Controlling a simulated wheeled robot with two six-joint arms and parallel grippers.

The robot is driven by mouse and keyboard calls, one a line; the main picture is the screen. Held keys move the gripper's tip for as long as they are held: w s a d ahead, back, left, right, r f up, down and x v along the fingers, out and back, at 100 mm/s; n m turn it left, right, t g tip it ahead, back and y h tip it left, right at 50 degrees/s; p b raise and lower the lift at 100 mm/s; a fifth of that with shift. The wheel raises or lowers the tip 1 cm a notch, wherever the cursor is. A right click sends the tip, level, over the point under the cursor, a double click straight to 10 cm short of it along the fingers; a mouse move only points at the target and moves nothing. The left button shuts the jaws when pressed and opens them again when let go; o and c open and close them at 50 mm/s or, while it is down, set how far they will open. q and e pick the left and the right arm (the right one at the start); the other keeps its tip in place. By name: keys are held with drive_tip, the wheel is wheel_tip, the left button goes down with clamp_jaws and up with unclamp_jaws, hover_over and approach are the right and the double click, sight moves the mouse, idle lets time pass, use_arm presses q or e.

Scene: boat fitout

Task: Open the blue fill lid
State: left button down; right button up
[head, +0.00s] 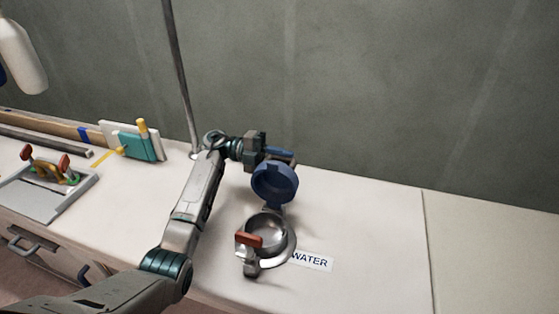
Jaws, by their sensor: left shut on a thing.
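The blue fill lid (273,186) stands raised on its hinge behind the round metal fill opening (265,228), with its hollow inner side facing me. The opening is uncovered and shows a dark metal bowl. My left gripper (276,155) is at the top edge of the lid and is shut on it; the lid partly hides the fingers. A red-handled part (249,240) sits at the front left of the opening. A white label reading WATER (311,260) lies to its right. My right gripper does not show.
A thin metal pole (180,80) rises behind my left arm. A grey tray (45,190) with red-handled items is at the left. A teal and white block with a yellow piece (136,144) stands farther back. The white counter (375,230) is clear at right.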

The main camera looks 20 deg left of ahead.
use_arm(q)
drive_tip(key=shift+w+f+n, duration=0.55)
drive_tip(key=shift+w+n, duration=0.15)
drive_tip(key=shift+n, duration=0.1)
drive_tip(key=shift+w+f+n, duration=0.25)
drive_tip(key=shift+n, duration=0.05)
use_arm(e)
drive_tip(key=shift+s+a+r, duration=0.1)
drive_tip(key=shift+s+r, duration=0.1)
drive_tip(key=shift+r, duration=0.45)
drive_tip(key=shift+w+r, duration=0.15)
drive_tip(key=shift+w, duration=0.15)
use_arm(q)
drive_tip(key=c, duration=1.4)
unclamp_jaws()
drive_tip(key=shift+o, duration=0.2)
